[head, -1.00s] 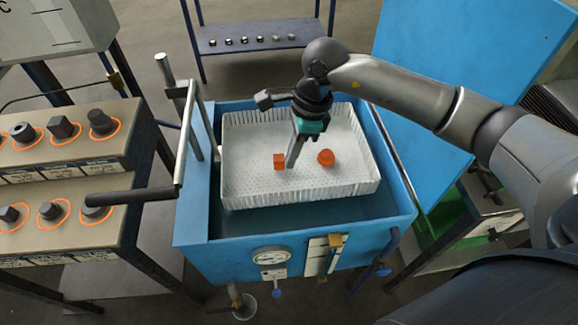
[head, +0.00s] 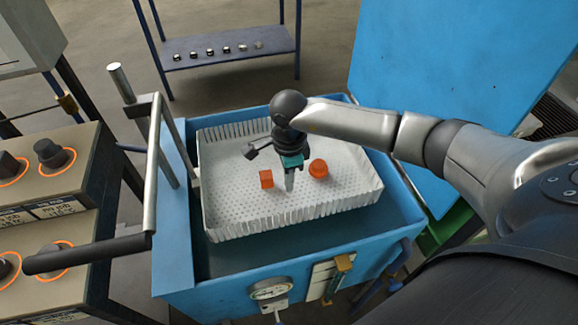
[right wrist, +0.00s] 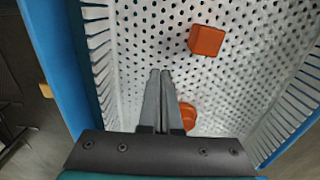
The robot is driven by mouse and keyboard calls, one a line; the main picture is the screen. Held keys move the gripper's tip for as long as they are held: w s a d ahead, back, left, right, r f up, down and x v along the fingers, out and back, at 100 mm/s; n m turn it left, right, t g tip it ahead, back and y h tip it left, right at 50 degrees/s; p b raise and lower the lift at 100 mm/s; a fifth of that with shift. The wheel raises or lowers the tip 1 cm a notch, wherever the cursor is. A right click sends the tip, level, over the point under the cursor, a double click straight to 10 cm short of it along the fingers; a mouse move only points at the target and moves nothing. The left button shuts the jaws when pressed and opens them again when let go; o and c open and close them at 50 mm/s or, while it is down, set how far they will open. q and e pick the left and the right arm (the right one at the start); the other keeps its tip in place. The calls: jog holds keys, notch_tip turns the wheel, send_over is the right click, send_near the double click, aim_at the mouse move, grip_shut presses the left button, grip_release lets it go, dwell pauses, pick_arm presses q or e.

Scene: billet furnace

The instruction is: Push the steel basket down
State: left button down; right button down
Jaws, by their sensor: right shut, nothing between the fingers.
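The steel basket (head: 225,150) is a pale perforated tray with slatted walls, inside the blue tank (head: 230,280). An orange cube (head: 266,179) and an orange round piece (head: 318,168) lie on its floor. My right gripper (head: 289,187) points down over the basket, shut and empty, between and slightly in front of the two pieces. In the right wrist view its fingers (right wrist: 160,75) are together above the perforated floor; the cube (right wrist: 207,40) is ahead and the round piece (right wrist: 188,116) is partly hidden by the fingers. I cannot tell whether the fingertips touch the floor. My left gripper is not in view.
A metal lever with a black handle (head: 90,254) stands at the tank's left side. A bench with dark knobs and orange rings (head: 50,153) is at the left. A blue lid (head: 440,90) rises behind right. A low shelf (head: 230,48) with small parts is at the back.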

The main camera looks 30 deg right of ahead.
aim_at(289, 196)
jog(key=shift+f, duration=1.75)
pick_arm(q)
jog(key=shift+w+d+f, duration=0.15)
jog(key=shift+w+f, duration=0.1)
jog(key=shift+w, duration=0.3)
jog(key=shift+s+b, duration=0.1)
jog(key=shift+b, duration=0.2)
